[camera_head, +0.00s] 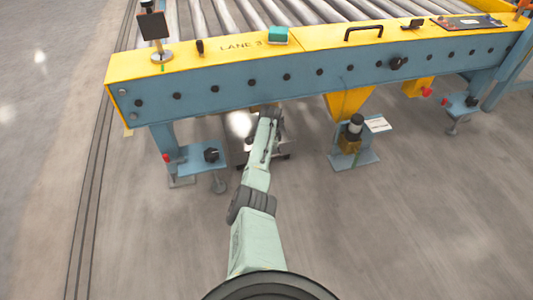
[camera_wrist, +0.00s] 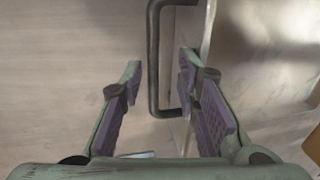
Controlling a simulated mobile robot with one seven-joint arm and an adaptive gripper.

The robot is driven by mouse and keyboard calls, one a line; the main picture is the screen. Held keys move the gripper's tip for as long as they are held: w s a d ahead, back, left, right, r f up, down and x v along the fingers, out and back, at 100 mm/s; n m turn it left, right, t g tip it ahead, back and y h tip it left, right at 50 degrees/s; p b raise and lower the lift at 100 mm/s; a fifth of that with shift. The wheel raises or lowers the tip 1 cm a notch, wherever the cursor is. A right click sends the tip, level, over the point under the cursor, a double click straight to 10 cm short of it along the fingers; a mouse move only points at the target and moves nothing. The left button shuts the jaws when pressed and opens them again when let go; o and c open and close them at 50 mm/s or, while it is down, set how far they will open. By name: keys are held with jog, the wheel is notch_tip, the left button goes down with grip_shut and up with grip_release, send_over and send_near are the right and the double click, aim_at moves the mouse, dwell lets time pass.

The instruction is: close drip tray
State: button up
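The drip tray (camera_head: 240,125) is a shiny metal tray low under the near side of the conveyor, partly covered by my arm in the head view. In the wrist view, the tray (camera_wrist: 262,45) fills the right side, with its thin front wall next to my right finger. Its dark bar handle (camera_wrist: 152,62) stands out from that wall. My gripper (camera_wrist: 160,64) is open, with the handle bar between its two purple-padded fingers. A gap shows between the bar and the left finger; contact on the right is unclear. In the head view, my gripper (camera_head: 268,116) is small, its fingers not clear.
The blue and yellow conveyor frame (camera_head: 220,88) spans above the tray. A blue leg with a foot bracket (camera_head: 195,157) stands left of my arm, and a yellow bracket with a small cylinder unit (camera_head: 352,132) stands right. The floor in front is clear.

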jog(key=shift+r, duration=0.1)
notch_tip(320, 180, up, 12)
jog(key=s, duration=0.2)
jog(key=shift+d+f, duration=0.2)
jog(key=shift+d, duration=0.15)
jog(key=shift+s, duration=0.1)
dwell(0.3)
